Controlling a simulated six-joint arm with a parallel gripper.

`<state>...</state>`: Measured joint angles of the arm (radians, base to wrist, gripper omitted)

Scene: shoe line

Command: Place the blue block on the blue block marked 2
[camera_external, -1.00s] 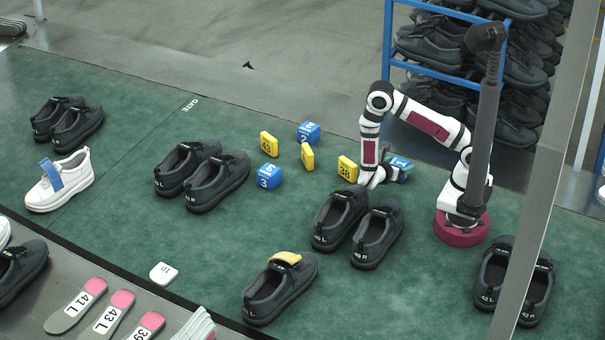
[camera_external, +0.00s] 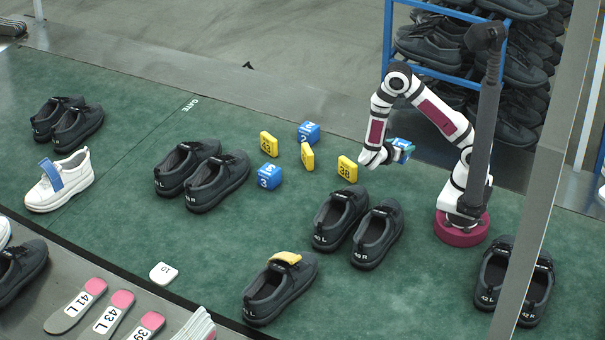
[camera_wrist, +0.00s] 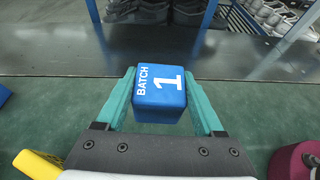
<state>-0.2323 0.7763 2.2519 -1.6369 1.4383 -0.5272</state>
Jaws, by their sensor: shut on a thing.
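My gripper (camera_external: 390,152) is shut on a blue block (camera_external: 403,147), held above the green mat. In the wrist view this block (camera_wrist: 160,92) reads "BATCH 1" and sits between the teal fingers of my gripper (camera_wrist: 162,98). The blue block marked 2 (camera_external: 308,133) rests on the mat, to the left of my gripper and apart from it. Another blue block, marked 3 (camera_external: 269,176), lies further left and nearer the camera.
Dark shoe pairs (camera_external: 358,228) stand nearer the camera. A blue shoe rack (camera_external: 388,40) is behind my arm. The green mat (camera_external: 220,270) is bare in places.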

